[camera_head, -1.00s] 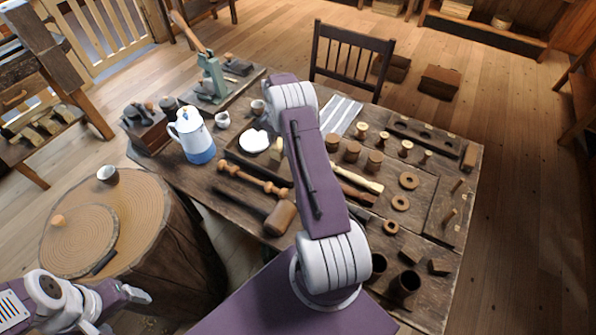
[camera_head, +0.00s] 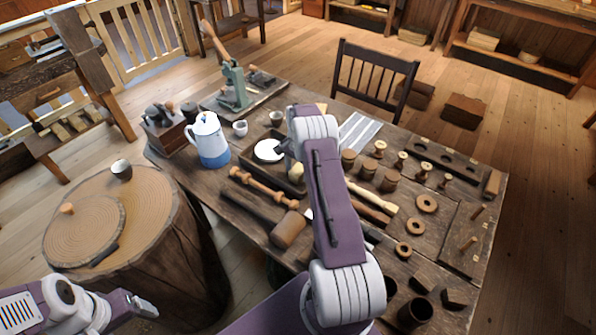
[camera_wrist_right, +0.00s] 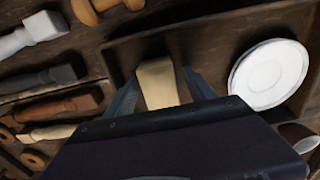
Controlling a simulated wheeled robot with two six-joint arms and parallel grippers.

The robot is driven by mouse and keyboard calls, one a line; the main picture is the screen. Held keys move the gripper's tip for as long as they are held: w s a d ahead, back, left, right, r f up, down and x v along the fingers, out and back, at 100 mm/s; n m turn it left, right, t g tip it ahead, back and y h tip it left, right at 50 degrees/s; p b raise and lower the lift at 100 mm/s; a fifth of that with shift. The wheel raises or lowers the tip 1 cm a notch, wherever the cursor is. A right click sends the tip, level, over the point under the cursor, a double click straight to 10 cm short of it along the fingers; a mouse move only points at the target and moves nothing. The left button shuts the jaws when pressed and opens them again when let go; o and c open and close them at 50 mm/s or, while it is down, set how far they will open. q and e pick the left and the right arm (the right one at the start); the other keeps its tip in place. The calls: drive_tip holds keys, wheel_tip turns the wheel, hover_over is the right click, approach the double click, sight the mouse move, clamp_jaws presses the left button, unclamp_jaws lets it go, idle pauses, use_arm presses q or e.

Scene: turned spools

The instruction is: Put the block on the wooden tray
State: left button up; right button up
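The light wooden block (camera_wrist_right: 158,82) shows in the right wrist view, within the dark wooden tray (camera_wrist_right: 125,55), beside a white plate (camera_wrist_right: 270,74). My right gripper (camera_wrist_right: 160,78) is open, with one finger on each side of the block and small gaps visible. In the head view the tray (camera_head: 238,153) lies on the workbench, the plate (camera_head: 268,150) is in it, and the block (camera_head: 296,173) is mostly hidden by my right arm. The right gripper (camera_head: 284,147) is barely visible there. My left gripper (camera_head: 145,306) is at the lower left, away from the bench; its opening is unclear.
A white and blue pot (camera_head: 209,142) and small cups stand left of the tray. A mallet (camera_head: 287,230) and turned spindles lie in front. Spools and rings (camera_head: 427,203) are to the right. A round stump (camera_head: 150,205) holds a cup (camera_head: 121,170).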

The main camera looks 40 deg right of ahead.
sight(298, 170)
drive_tip(key=shift+s+r, duration=0.1)
drive_tip(key=shift+s, duration=0.05)
wheel_tip(298, 170, up, 12)
drive_tip(key=s+a+r+n, duration=0.1)
drive_tip(key=s+a+n, duration=0.3)
drive_tip(key=a, duration=0.3)
drive_tip(key=s+a+r+n+t, duration=0.1)
drive_tip(key=s+a+n, duration=0.25)
drive_tip(key=a, duration=0.35)
drive_tip(key=s+a+r+n, duration=0.1)
drive_tip(key=s+a+n, duration=0.35)
drive_tip(key=a, duration=0.25)
drive_tip(key=s+a+f+n, duration=0.2)
drive_tip(key=s+a, duration=0.1)
drive_tip(key=s, duration=0.6)
drive_tip(key=shift+s+a+n, duration=0.25)
drive_tip(key=shift+a+n, duration=0.05)
drive_tip(key=shift+a, duration=0.05)
